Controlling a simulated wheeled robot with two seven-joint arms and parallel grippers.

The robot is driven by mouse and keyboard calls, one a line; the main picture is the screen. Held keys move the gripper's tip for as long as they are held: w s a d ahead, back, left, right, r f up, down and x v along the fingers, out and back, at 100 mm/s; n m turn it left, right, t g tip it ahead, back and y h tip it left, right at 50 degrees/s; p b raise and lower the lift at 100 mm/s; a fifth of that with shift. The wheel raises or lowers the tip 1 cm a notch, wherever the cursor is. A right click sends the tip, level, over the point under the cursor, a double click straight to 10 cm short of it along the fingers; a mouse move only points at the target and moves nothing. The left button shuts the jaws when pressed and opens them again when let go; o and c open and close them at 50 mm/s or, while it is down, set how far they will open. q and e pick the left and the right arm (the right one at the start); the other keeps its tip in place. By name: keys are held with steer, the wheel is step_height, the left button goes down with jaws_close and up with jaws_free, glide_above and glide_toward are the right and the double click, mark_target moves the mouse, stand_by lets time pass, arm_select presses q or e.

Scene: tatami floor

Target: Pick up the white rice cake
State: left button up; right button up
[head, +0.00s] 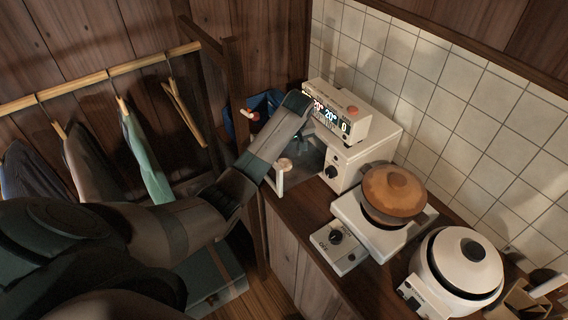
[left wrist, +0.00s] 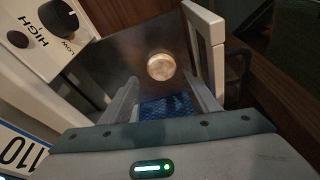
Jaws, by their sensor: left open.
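The white rice cake (left wrist: 160,67) shows in the left wrist view as a pale, round disc on a dark flat surface beside a white handle bar (left wrist: 207,45). In the head view the cake (head: 284,163) is a small pale disc near the white toaster oven (head: 346,165). My left gripper (left wrist: 163,93) is open, its two fingers apart with nothing between them. The cake lies just beyond the fingertips, roughly centred between them. In the head view my left arm hides most of that gripper. My right gripper is not in view.
A white stove with a brown-lidded pot (head: 393,192) and a white rice cooker (head: 459,262) stand along the wooden counter. A digital display unit (head: 337,112) sits on the oven. A tiled wall is behind. Clothes hang from a rail (head: 100,72) at the left.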

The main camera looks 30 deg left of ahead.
mark_target(284, 163)
arm_select(q)
steer(key=shift+f, duration=0.1)
stand_by(0.3)
steer(key=shift+a+f+p, duration=0.2)
steer(key=shift+f+p, duration=0.3)
steer(key=shift+p, duration=0.1)
steer(key=p+x, duration=0.1)
steer(key=x, duration=0.2)
steer(key=shift+a+f+p, duration=0.15)
steer(key=shift+f+p, duration=0.15)
steer(key=shift+f, duration=0.3)
steer(key=c, duration=0.8)
